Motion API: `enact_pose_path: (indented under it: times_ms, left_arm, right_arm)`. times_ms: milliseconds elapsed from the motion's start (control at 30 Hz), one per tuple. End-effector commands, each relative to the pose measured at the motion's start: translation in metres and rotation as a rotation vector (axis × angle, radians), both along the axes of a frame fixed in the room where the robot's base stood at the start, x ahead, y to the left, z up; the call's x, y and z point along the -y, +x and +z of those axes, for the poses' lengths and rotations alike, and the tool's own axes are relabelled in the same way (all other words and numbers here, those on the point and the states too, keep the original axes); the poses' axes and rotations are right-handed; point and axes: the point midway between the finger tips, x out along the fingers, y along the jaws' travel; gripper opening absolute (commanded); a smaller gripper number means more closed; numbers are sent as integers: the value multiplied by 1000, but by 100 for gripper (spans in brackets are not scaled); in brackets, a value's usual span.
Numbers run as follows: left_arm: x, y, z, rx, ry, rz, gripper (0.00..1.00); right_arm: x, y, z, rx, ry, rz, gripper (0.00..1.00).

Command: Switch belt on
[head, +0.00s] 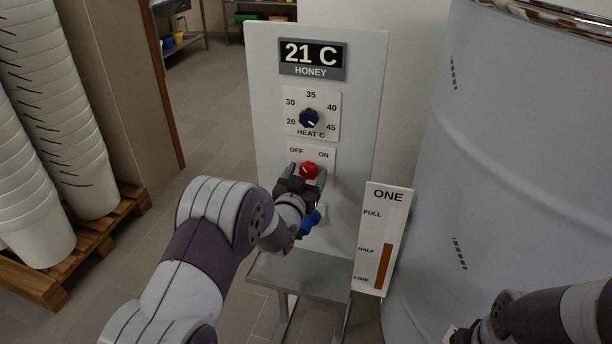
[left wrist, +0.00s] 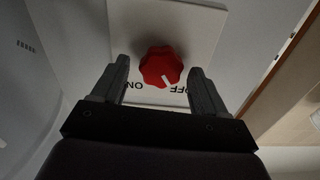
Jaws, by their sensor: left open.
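The red belt knob (head: 309,170) sits on a white plate (head: 326,158) marked OFF at left and ON at right. My left gripper (head: 306,178) is open in front of it. In the left wrist view the red knob (left wrist: 160,67) shows between and beyond the two open fingers (left wrist: 158,88). That view is upside down, with ON at left and OFF at right. The knob's white mark points toward OFF. I cannot tell whether the fingers touch the knob. My right arm shows at the bottom right, its end cut off by the picture edge.
Above the knob are a HEAT C dial (head: 310,118) and a display (head: 312,59) reading 21 C HONEY. A blue part (head: 310,222) shows below. A large pale tank (head: 500,150) and level gauge (head: 382,240) stand right. Stacked white buckets (head: 60,120) stand left.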

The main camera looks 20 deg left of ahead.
Motion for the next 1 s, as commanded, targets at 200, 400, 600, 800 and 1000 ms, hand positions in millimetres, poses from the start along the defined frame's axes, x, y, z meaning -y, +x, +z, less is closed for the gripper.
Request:
enact_pose_path:
  times_ms: [200,400,600,800,1000]
  left_arm:
    - [0,0,0,0,0,0,54]
    - [0,0,0,0,0,0,17]
    - [0,-1,-1,1,20,0,17]
    - [0,0,-2,5,109,0,17]
    - [1,0,-3,11,271,0,17]
  right_arm:
    - [0,0,0,0,0,0,43]
    - [0,0,0,0,0,0,43]
    - [0,0,-2,0,0,0,43]
    - [0,0,-9,0,0,0,43]
    - [0,0,-20,0,0,0,43]
